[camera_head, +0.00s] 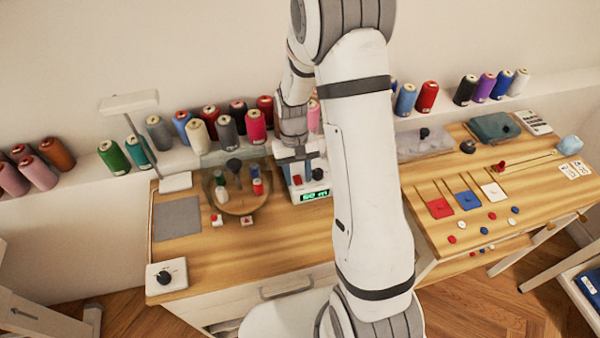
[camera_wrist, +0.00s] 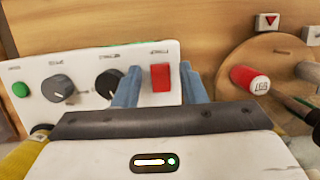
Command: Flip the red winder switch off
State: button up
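The red winder switch (camera_wrist: 160,78) is a red rectangular rocker at the right end of a white control panel (camera_wrist: 88,98) in the wrist view. My gripper (camera_wrist: 160,68) is open, with one blue-grey finger on each side of the switch in the picture. Nothing is held between the fingers. I cannot tell whether either finger touches the switch or which way the rocker is set. In the head view, the white winder box (camera_head: 312,184) with a green lit display stands below my gripper (camera_head: 298,152).
Dark dials (camera_wrist: 58,88) and a green button (camera_wrist: 20,90) share the panel. A round wooden turntable (camera_head: 240,206) with small spools stands left of the box. Several thread cones (camera_head: 256,126) line the ledge behind. The front left wooden desktop is mostly clear.

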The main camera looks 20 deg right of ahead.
aim_at(296, 175)
jog(key=shift+o, duration=0.2)
jog(key=shift+w+r, duration=0.1)
jog(key=shift+r, duration=0.15)
jog(key=v, duration=0.7)
jog(key=shift+r+b, duration=0.15)
jog(key=shift+b, duration=0.3)
jog(key=s+r+t, duration=0.6)
jog(key=s+r, duration=0.8)
jog(key=s, duration=0.4)
jog(key=shift+s+d, duration=0.35)
jog(key=shift+s, duration=0.05)
